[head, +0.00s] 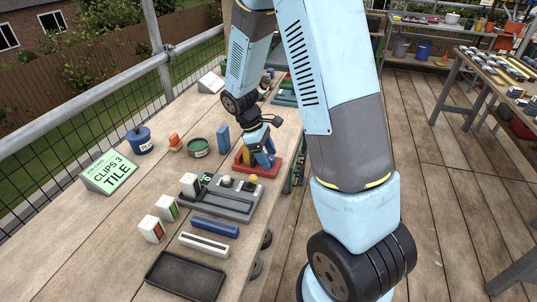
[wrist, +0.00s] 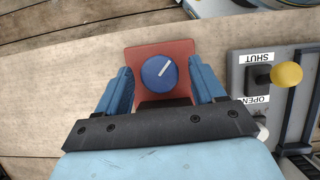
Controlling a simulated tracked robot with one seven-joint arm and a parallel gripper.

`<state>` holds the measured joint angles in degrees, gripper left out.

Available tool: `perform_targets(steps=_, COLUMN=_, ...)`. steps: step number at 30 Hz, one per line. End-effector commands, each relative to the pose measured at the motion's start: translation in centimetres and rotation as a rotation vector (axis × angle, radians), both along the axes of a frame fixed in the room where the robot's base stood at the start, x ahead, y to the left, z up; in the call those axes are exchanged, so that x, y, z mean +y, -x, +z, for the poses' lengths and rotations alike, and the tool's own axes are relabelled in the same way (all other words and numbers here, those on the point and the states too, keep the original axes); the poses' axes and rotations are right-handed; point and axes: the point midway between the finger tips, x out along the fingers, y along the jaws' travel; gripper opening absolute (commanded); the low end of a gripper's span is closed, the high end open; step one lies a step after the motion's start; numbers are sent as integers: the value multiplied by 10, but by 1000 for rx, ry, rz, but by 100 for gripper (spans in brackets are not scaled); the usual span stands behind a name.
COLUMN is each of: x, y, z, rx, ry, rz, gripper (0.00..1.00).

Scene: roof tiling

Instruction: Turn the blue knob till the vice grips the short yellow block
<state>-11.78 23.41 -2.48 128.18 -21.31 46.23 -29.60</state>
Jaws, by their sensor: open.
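The blue knob (wrist: 160,72), round with a white pointer line slanting up and to the right, sits on a red body (wrist: 146,51) in the wrist view. I take the red body to be the vice; it also shows in the head view (head: 272,171) under my gripper. My gripper (wrist: 161,68) is open, with one blue finger on each side of the knob and a visible gap on both sides. In the head view my gripper (head: 263,157) points down at the red vice and hides the knob. I cannot make out the short yellow block or the vice jaws.
A grey panel (wrist: 240,75) with a yellow-balled lever (wrist: 286,75), marked SHUT and OPEN, stands close to the right of my gripper in the wrist view.

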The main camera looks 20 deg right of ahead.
Motion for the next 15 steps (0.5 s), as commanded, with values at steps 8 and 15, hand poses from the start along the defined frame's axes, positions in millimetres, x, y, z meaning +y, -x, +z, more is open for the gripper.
perform_targets(steps=8, x=0, y=0, z=0, rx=0, ry=0, rz=-1, gripper=63)
perform_targets(steps=15, x=0, y=0, z=0, rx=0, ry=0, rz=-1, gripper=40)
